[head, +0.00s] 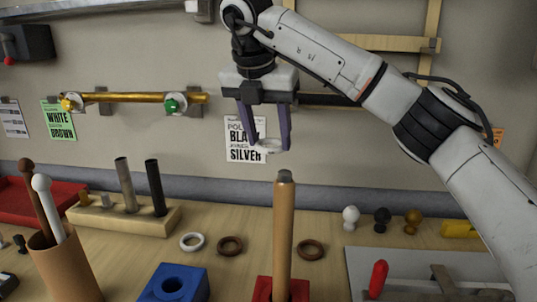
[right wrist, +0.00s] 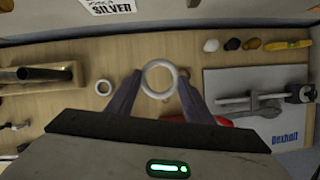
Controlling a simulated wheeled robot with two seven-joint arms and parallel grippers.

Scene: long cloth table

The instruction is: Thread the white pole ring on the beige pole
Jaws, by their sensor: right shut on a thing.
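My right gripper (head: 267,146) is shut on a white ring (head: 268,150) and holds it high above the table. In the right wrist view the ring (right wrist: 145,80) sits between the two purple fingertips, with its hole facing the camera. The beige pole (head: 283,235) stands upright in a red base (head: 263,291), with a grey tip. In the head view the ring is above the pole's tip and slightly left of it, apart from it. A second white ring (head: 183,242) lies on the table left of the pole. My left gripper is not in view.
Brown rings (head: 221,246) lie on the table beside the pole. A blue block (head: 190,286) stands front left, and a wooden rack (head: 88,218) with dark and grey poles is behind it. A grey board (head: 362,262) with tools is at right. Knobs (head: 382,217) stand behind it.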

